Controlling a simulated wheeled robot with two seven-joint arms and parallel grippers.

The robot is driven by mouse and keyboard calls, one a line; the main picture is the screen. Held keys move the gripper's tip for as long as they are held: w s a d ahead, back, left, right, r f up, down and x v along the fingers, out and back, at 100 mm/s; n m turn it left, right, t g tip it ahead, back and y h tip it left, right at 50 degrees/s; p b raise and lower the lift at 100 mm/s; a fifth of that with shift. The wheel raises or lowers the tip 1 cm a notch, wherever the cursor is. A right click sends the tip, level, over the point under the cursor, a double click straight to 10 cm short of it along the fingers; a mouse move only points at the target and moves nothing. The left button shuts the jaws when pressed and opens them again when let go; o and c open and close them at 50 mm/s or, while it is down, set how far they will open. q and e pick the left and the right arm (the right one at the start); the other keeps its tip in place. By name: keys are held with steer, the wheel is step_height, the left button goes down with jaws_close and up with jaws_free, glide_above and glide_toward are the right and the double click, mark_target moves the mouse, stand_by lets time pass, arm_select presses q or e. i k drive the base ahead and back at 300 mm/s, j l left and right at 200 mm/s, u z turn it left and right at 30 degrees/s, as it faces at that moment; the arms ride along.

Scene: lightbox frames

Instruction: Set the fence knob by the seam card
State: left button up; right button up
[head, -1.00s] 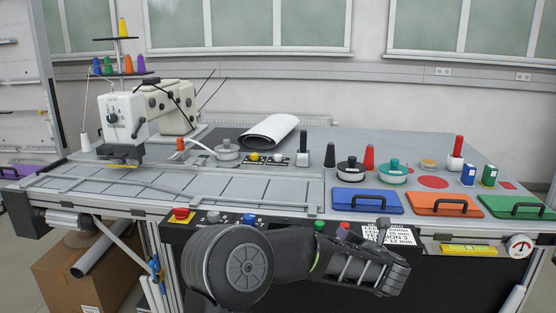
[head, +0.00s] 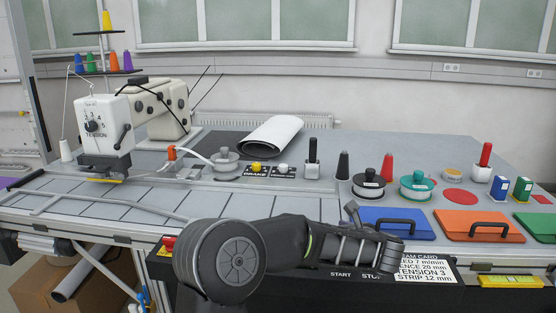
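I cannot pick out a knob marked as the fence knob. The white sewing machine (head: 104,118) carries a dark dial (head: 92,126) labelled TENSION. One arm of mine crosses the bottom middle, pointing right, its far end in front of the blue board (head: 378,217). Its fingers cannot be made out. My other gripper is not in view.
A yellow knob (head: 257,168) and a white knob (head: 283,169) stand on labelled plates mid-table. Bobbins, including a teal one (head: 417,187), cones and an orange board (head: 480,226) fill the right. Grey rails cross the left table.

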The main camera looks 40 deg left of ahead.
mark_target(283, 168)
steer(key=i+j, duration=0.15)
steer(key=j, duration=0.2)
steer(key=i+j, duration=0.15)
steer(key=j, duration=0.2)
steer(key=i+j, duration=0.1)
steer(key=j, duration=0.25)
steer(key=i+j, duration=0.15)
steer(key=j, duration=0.2)
steer(key=i+j, duration=0.15)
steer(key=j, duration=0.2)
